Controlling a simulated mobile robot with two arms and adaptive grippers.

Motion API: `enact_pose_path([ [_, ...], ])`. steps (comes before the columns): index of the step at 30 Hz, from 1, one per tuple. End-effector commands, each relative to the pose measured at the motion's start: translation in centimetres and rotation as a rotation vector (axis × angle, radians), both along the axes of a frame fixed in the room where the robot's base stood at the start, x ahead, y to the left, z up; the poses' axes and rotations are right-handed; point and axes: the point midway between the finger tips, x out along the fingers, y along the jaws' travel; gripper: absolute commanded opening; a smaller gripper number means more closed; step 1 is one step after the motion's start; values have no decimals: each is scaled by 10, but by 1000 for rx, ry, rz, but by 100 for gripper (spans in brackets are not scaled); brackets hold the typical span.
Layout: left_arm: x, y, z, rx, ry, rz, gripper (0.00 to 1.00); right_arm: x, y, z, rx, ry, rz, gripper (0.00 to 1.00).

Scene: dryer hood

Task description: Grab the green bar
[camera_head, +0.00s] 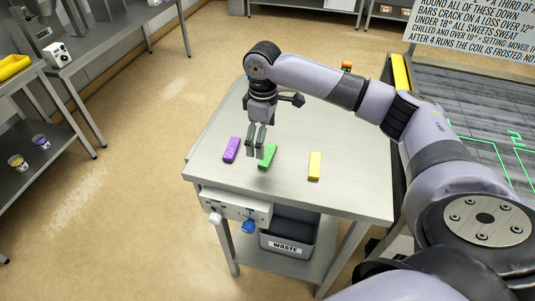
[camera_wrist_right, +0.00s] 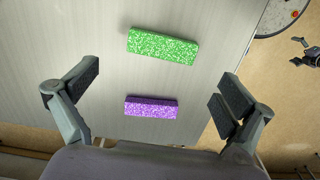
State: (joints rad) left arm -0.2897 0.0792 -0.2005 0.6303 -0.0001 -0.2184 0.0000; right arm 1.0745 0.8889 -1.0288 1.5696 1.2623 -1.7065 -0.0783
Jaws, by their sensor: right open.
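The green bar (camera_head: 268,156) lies on the metal table, between a purple bar on its left and a yellow bar on its right. In the right wrist view the speckled green bar (camera_wrist_right: 162,46) lies beyond the speckled purple bar (camera_wrist_right: 151,107). My right gripper (camera_head: 257,153) points down above the table, overlapping the green bar's left side in the head view. In the wrist view its fingers (camera_wrist_right: 152,90) are spread wide with nothing between them; the purple bar is nearer the line of the fingers than the green one. My left gripper is not in view.
The yellow bar (camera_head: 315,166) lies at the right on the table (camera_head: 355,195). A box with knobs (camera_head: 236,207) is at the table's front edge, above a waste bin (camera_head: 287,235). A small orange object (camera_head: 347,66) is at the back.

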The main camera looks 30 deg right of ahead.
Motion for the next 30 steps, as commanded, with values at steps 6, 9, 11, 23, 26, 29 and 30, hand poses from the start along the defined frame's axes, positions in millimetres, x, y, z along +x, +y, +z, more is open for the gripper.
enact_pose_path([
  [6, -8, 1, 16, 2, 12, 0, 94, -2, 1, -30, -1, 7, -1, 98],
  [9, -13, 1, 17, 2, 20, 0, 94, -1, 0, -43, -2, 4, -1, 98],
  [11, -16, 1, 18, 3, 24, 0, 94, -1, 0, -47, -2, 2, -1, 98],
  [23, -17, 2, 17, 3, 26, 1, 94, -1, 1, -49, -1, 1, 0, 88],
  [26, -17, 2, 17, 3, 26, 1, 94, -1, 1, -49, -1, 1, 0, 81],
  [29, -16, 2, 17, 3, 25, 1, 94, -1, 1, -49, -1, 1, 0, 74],
  [30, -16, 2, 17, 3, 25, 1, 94, -1, 1, -49, -1, 1, 0, 72],
])
